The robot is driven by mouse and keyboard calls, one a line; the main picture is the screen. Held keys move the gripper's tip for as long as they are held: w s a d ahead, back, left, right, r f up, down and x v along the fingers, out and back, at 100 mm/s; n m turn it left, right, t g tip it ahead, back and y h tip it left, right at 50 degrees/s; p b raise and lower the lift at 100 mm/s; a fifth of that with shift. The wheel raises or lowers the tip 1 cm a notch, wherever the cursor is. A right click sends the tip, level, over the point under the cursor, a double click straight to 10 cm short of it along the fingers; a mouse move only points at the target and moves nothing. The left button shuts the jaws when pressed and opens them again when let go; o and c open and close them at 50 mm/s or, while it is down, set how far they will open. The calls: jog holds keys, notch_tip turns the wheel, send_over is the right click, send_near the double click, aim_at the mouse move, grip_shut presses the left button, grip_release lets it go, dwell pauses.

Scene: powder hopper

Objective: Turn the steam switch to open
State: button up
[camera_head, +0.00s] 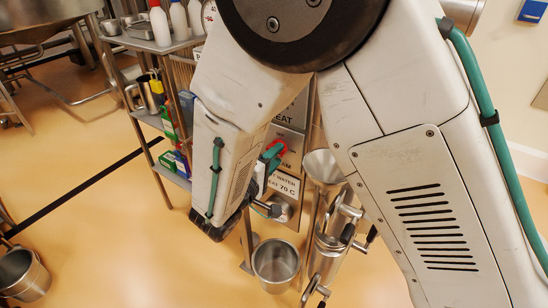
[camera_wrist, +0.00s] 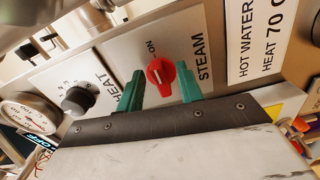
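The steam switch is a red round knob (camera_wrist: 160,72) with a pale mark on it, set on a metal plate (camera_wrist: 193,40) lettered STEAM. A small ON label sits near the knob. My gripper (camera_wrist: 162,88) has its two green fingers apart, one on either side of the knob, with a visible gap at the left finger. Whether the right finger touches the knob is unclear. In the head view my gripper (camera_head: 272,157) is at the panel, partly hidden by my own arm, and a bit of red shows there.
In the wrist view a black knob (camera_wrist: 77,100) lettered HEAT and a round gauge (camera_wrist: 28,118) lie left of the fingers. A HOT WATER label (camera_wrist: 262,35) is at right. In the head view a steel bucket (camera_head: 275,262) stands below and a shelf rack (camera_head: 150,118) is left.

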jog(key=v, duration=0.7)
jog(key=shift+s+a, duration=0.2)
